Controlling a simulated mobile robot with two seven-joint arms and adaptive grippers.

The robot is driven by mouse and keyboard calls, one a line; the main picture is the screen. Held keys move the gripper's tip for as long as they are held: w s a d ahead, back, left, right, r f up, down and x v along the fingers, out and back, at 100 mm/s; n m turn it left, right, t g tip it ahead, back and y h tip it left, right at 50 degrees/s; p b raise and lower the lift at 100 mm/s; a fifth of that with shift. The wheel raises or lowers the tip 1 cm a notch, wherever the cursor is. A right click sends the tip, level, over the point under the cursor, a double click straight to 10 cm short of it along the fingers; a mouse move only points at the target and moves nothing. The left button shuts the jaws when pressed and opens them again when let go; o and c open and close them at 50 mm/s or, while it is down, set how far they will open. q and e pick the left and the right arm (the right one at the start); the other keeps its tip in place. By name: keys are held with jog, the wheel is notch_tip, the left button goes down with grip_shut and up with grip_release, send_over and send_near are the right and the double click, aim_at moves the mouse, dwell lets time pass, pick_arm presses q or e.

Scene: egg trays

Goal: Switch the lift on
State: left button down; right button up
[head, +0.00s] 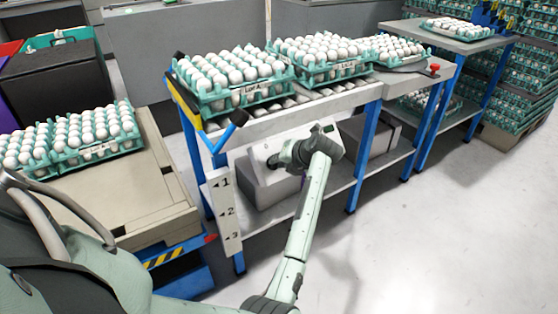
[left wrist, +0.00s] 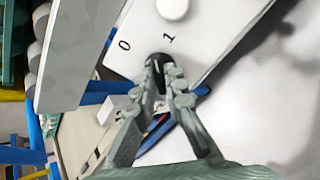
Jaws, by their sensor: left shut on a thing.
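The white control panel (left wrist: 205,40) fills the top of the left wrist view and carries the marks 0 and 1. A dark switch knob (left wrist: 158,72) sits below these marks, between the fingertips of my left gripper (left wrist: 166,78). The fingers are closed on the knob. How far the knob is turned is hard to tell. In the head view my left gripper (head: 280,160) is at the white box front (head: 262,150) below the bench, and it hides the knob there. My right gripper is not in view.
A metal bench (head: 330,104) with blue legs carries several egg trays (head: 222,103). A sign (head: 224,212) marked 1, 2, 3 stands left of my arm. A platform (head: 150,190) with egg trays and hazard stripes is at the left. The floor (head: 440,230) at right is clear.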

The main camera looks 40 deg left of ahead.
pick_arm(q)
jog(key=shift+m, duration=0.3)
jog(key=m, duration=0.3)
jog(key=shift+m, duration=0.4)
jog(key=m, duration=0.3)
jog(key=shift+m, duration=0.3)
jog(key=c, duration=2.1)
grip_release()
jog(key=shift+m, duration=0.6)
jog(key=o, duration=0.6)
jog(key=shift+c, duration=0.2)
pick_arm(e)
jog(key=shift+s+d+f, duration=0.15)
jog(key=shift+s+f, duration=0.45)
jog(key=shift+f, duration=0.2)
pick_arm(q)
jog(key=shift+d+r, duration=0.1)
